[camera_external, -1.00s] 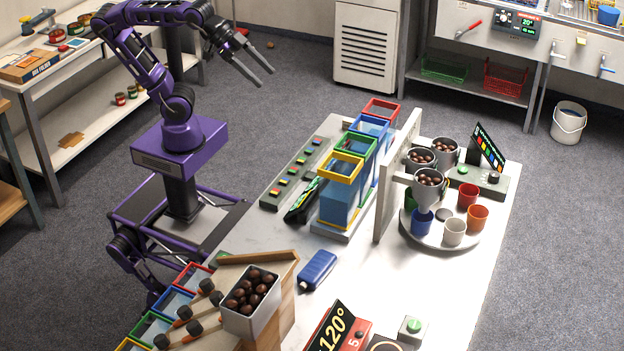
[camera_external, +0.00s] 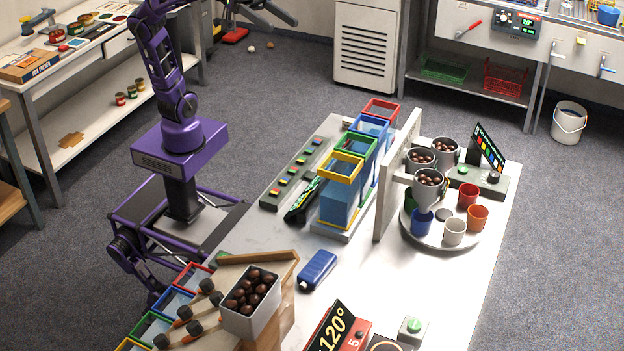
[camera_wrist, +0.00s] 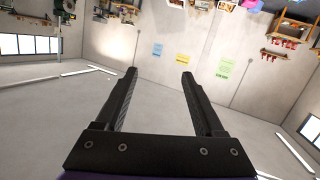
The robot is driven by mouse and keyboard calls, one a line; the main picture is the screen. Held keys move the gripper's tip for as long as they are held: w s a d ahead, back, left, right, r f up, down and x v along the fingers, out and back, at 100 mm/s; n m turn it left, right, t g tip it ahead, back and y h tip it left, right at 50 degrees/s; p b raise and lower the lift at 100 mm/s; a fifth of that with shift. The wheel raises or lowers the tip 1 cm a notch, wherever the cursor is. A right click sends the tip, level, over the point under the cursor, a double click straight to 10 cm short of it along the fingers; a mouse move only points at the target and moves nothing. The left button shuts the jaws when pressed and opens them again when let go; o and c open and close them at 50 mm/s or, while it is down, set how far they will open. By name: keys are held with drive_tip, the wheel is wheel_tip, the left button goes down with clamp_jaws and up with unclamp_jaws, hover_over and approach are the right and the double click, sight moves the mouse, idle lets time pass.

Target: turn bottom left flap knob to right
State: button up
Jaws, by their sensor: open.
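A wooden sorting board (camera_external: 262,257) stands at the near left of the table. Several dark round flap knobs (camera_external: 185,313) sit on its sloping face, above a row of coloured-rim bins (camera_external: 150,325). The lowest knob toward the left (camera_external: 162,341) is near the picture's bottom edge. A pale square hopper of chestnuts (camera_external: 262,318) stands at the board's right side. My gripper (camera_wrist: 158,73) is open and empty in the wrist view, with the room's walls beyond it. In the external view it is partly cut off by the top edge, far from the knobs.
A blue handheld object (camera_external: 317,270) lies on the table beside the board. Tall coloured-rim bins (camera_external: 340,205), an upright panel (camera_external: 396,180) and a round tray of cups (camera_external: 432,240) stand farther back. A black 120° sign (camera_external: 333,328) is at the front.

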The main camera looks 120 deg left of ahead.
drive_tip(key=s+r+m+g+h, duration=0.1)
drive_tip(key=s+r+m+h, duration=0.1)
drive_tip(key=s+r+h, duration=0.35)
wheel_tip(320, 180, down, 4)
drive_tip(key=w+m+g, duration=0.1)
drive_tip(key=m+g, duration=0.1)
drive_tip(key=g, duration=0.1)
drive_tip(key=m+t+y, duration=0.3)
drive_tip(key=m+y, duration=0.7)
drive_tip(key=m, duration=2.2)
approach(204, 282)
drive_tip(key=shift+h, duration=0.25)
drive_tip(key=x, duration=0.5)
drive_tip(key=b+x, duration=0.1)
drive_tip(key=x, duration=0.4)
drive_tip(key=shift+a+f, duration=0.1)
drive_tip(key=shift+a, duration=0.1)
